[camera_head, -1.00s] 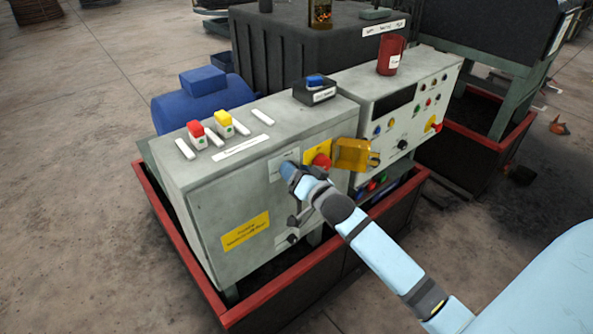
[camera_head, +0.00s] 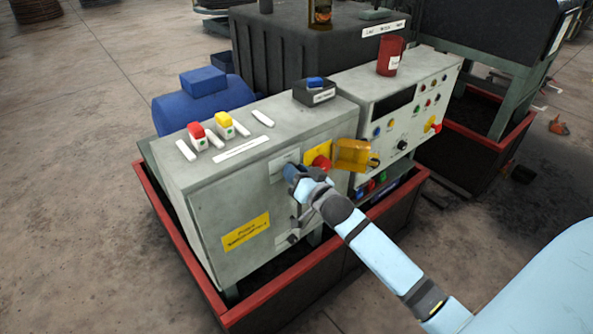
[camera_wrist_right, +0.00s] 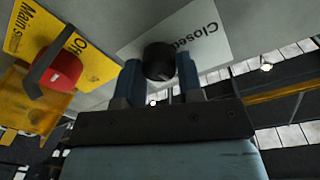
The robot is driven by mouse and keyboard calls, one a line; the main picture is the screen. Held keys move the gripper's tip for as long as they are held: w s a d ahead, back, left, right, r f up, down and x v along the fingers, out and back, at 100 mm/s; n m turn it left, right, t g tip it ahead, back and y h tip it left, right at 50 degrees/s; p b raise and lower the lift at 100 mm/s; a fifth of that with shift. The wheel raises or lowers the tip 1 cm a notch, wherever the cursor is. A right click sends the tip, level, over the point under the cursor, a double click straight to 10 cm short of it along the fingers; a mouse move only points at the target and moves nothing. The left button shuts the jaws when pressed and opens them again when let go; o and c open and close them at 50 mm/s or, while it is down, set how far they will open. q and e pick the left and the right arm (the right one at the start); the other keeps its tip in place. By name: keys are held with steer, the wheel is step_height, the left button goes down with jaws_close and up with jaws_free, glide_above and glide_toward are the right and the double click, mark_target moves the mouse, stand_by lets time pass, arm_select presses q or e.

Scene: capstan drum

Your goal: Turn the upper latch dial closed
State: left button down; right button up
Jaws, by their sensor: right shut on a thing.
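The upper latch dial (camera_wrist_right: 159,61) is a small black knob on the grey cabinet's front, beside a white label (camera_wrist_right: 187,32) that reads "Closed". My right gripper (camera_wrist_right: 160,72) is shut on the dial, with one blue finger on each side of it in the right wrist view. In the head view my right gripper (camera_head: 292,172) reaches the upper right part of the grey cabinet door (camera_head: 235,210) and hides the dial. My left gripper is not in view.
A red main switch (camera_head: 321,162) on a yellow plate and an orange flap (camera_head: 352,154) sit just right of my gripper. Below, a grey fitting (camera_head: 293,238) is on the door's edge. A red-rimmed tray (camera_head: 270,305) surrounds the cabinet base.

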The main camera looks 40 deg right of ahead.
steer(key=n+p, duration=0.2)
steer(key=n, duration=0.9)
steer(key=n+y+p, duration=0.1)
steer(key=n, duration=0.4)
steer(key=shift+a+n+t, duration=0.1)
steer(key=shift+n+t, duration=0.2)
steer(key=shift+n, duration=0.3)
steer(key=o, duration=0.9)
steer(key=shift+f, duration=0.1)
